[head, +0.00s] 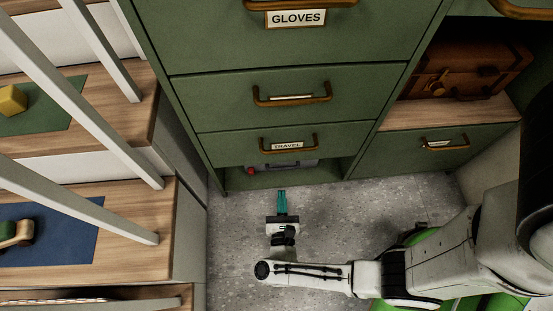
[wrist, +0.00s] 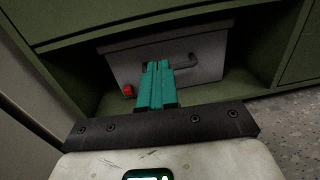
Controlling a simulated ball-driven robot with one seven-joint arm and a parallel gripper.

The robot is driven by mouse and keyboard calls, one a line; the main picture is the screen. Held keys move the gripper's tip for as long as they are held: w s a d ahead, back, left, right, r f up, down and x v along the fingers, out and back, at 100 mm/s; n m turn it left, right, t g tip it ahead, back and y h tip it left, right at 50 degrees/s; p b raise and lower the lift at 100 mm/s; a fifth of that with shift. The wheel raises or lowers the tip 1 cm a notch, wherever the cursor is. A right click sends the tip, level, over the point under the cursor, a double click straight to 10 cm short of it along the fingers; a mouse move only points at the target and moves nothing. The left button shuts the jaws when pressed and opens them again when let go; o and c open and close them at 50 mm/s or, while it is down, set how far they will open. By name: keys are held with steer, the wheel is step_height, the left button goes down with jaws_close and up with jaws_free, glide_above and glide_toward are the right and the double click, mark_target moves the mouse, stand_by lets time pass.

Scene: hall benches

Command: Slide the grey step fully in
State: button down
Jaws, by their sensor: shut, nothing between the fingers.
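The grey step (head: 297,164) is a box-like grey piece in the open bay at the bottom of the green cabinet, under the TRAVEL drawer. Only a strip of it shows in the head view. In the wrist view its flat grey front (wrist: 208,62) carries a dark bar handle. My gripper (head: 282,193) is low over the floor in front of the bay, its teal fingers pointing at it. In the wrist view the closed, empty fingers (wrist: 157,68) cover part of the step's front. I cannot tell whether they touch it.
A small red object (wrist: 128,91) is at the step's lower left; whether it is fixed or loose is unclear. The bay's side walls stand close by. Wooden stairs (head: 187,235) rise at the left. Grey floor (head: 335,215) is clear in front.

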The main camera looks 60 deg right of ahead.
steer(key=b, duration=0.2)
glide_above(280, 168)
stand_by(0.4)
steer(key=shift+w+d, duration=0.1)
steer(key=shift+d, duration=0.05)
steer(key=b+x, duration=0.1)
steer(key=x, duration=0.2)
steer(key=shift+f, duration=0.1)
steer(key=shift+w, duration=0.1)
